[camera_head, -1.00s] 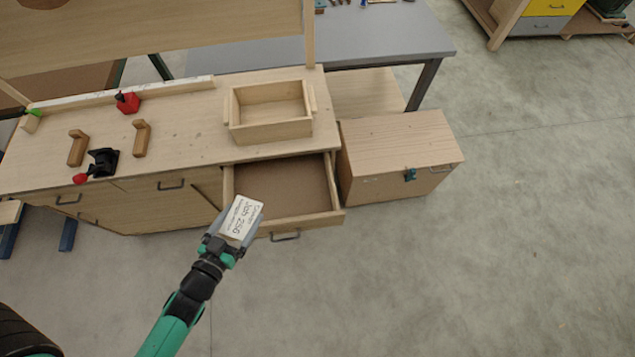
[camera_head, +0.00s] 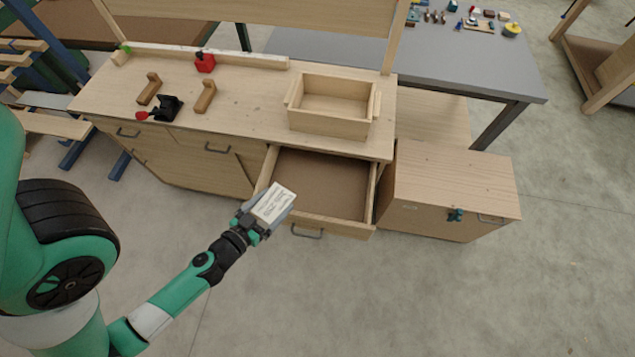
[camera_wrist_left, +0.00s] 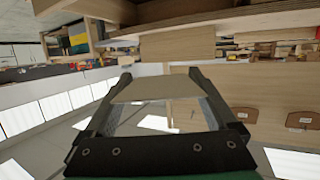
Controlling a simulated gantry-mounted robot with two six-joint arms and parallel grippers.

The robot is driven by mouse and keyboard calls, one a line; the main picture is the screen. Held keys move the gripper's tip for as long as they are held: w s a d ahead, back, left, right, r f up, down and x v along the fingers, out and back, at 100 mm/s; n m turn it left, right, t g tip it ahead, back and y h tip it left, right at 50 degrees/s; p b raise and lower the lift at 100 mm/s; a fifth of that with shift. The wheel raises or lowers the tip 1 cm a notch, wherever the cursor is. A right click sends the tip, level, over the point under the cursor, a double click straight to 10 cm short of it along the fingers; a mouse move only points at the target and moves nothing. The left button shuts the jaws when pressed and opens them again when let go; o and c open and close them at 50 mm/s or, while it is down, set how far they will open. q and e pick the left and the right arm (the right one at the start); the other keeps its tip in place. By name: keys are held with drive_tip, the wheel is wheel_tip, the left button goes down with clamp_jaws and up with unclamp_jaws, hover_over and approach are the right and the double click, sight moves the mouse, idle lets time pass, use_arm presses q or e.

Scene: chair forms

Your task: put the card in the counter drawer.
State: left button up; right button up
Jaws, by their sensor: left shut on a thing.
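The card (camera_head: 273,203) is a small white rectangle with printed text. My left gripper (camera_head: 266,211) is shut on it and holds it at the front left corner of the open drawer. The card also shows between the fingers in the left wrist view (camera_wrist_left: 158,88). The counter drawer (camera_head: 322,182) is pulled out under the right end of the counter, with a brown bottom and nothing seen inside. From above I cannot tell how high the card is over the drawer's edge. My right gripper is not in view.
A wooden box (camera_head: 331,105) stands on the counter (camera_head: 248,97) above the drawer. A red object (camera_head: 204,62) and a black clamp (camera_head: 166,108) lie further left. A wooden chest (camera_head: 452,190) stands close to the drawer's right side. The floor in front is clear.

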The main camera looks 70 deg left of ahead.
use_arm(q)
drive_tip(key=w+a+f+b, duration=0.4)
drive_tip(key=w+f+b, duration=0.8)
drive_tip(key=f, duration=0.2)
drive_tip(key=shift+w+a, duration=0.2)
drive_tip(key=shift+w, duration=0.2)
drive_tip(key=o, duration=1)
drive_tip(key=shift+c, duration=0.2)
